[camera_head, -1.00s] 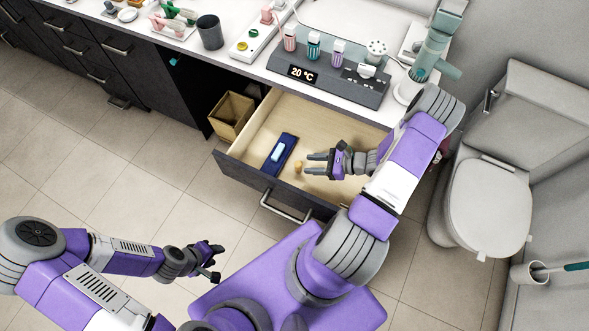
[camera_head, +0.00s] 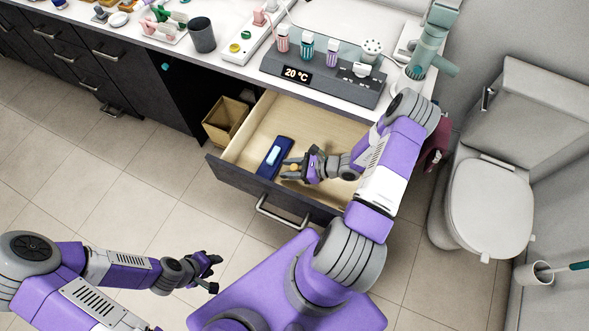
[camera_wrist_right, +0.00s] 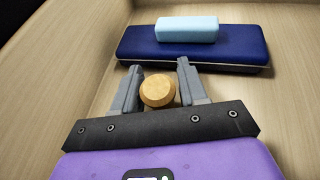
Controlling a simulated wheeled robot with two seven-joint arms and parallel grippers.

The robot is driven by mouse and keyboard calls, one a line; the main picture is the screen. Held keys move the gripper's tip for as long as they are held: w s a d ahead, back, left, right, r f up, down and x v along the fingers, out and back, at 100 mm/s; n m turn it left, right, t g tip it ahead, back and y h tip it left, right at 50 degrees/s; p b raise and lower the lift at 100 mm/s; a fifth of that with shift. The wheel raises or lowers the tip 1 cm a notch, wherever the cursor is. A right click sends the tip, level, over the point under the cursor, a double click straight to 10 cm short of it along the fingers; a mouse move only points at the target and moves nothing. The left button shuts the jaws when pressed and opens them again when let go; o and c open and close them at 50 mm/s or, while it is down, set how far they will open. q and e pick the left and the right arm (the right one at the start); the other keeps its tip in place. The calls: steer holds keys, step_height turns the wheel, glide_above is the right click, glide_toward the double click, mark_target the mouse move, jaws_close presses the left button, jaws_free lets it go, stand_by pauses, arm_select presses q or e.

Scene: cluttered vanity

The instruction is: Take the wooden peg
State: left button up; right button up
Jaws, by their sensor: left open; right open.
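The wooden peg (camera_wrist_right: 158,90) is a small light-brown round piece in the open drawer. In the right wrist view its round top shows between the two fingers of my right gripper (camera_wrist_right: 157,85). The fingers are open around it, with a small gap visible on each side. In the head view my right gripper (camera_head: 292,169) reaches into the drawer from the right, and the peg (camera_head: 294,167) shows between its fingers. My left gripper (camera_head: 213,272) is open and empty over the floor, left of my base.
A dark blue case (camera_head: 269,167) with a light blue block (camera_wrist_right: 188,29) on it lies just beyond the fingers. The drawer (camera_head: 227,157) has raised walls. A wooden bin (camera_head: 222,125) stands beside it. The counter above holds a grey console (camera_head: 330,83).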

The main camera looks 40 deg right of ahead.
steer(key=shift+c, duration=0.3)
steer(key=c, duration=0.6)
steer(key=shift+r, duration=0.1)
